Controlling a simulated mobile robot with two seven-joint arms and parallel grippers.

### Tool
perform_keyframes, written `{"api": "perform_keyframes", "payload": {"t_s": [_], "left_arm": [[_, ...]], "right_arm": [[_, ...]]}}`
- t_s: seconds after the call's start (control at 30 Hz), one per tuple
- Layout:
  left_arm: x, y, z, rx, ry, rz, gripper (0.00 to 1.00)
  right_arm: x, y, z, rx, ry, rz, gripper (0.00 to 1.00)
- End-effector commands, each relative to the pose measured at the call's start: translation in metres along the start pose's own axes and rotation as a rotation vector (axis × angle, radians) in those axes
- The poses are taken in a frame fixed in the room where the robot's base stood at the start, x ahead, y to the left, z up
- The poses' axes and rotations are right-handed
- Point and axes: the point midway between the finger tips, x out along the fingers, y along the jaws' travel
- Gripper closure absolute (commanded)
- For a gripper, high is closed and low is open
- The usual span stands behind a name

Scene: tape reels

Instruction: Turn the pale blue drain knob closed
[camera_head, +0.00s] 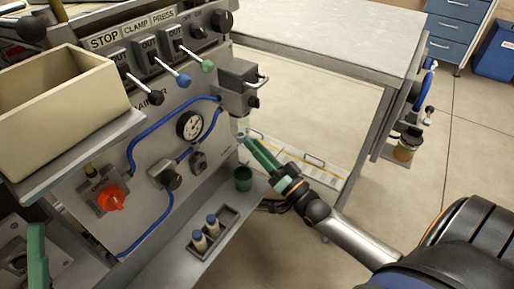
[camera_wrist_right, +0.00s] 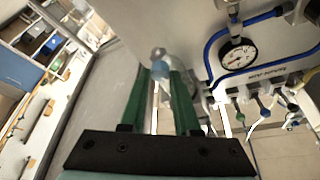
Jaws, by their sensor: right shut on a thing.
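The pale blue drain knob (camera_wrist_right: 160,69) shows in the right wrist view between the tips of two green fingers. In the head view the fingers hide it below the grey valve block. My right gripper (camera_head: 244,139) reaches in from the lower right, at the right edge of the machine panel. Its fingers (camera_wrist_right: 160,80) are shut on the knob. At the lower left edge of the head view stands a green upright piece (camera_head: 37,255); it looks like a finger of my left gripper, and its opening does not show.
A cream bin (camera_head: 65,105) stands on a shelf at the left. The panel carries a pressure gauge (camera_head: 190,125), blue hoses and a red knob (camera_head: 111,198). A bench (camera_head: 330,30) stands behind; open floor lies right.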

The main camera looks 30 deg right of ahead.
Motion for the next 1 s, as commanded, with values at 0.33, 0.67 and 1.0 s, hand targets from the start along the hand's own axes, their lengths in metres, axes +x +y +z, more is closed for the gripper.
{"api": "perform_keyframes", "payload": {"t_s": [0.33,0.67,1.0], "left_arm": [[-0.0001,0.0002,0.0001,0.0,0.0,0.001,0.39],[0.0012,-0.0006,-0.0013,-0.001,0.0,0.0,0.39],[0.0034,-0.0022,-0.004,-0.003,0.003,-0.002,0.39]], "right_arm": [[0.0015,0.0028,-0.0015,-0.275,0.001,-0.114,1.0],[0.0023,0.0046,-0.0033,-0.564,0.003,-0.235,1.0],[0.0031,0.0062,-0.0052,-0.816,0.003,-0.338,1.0]]}}
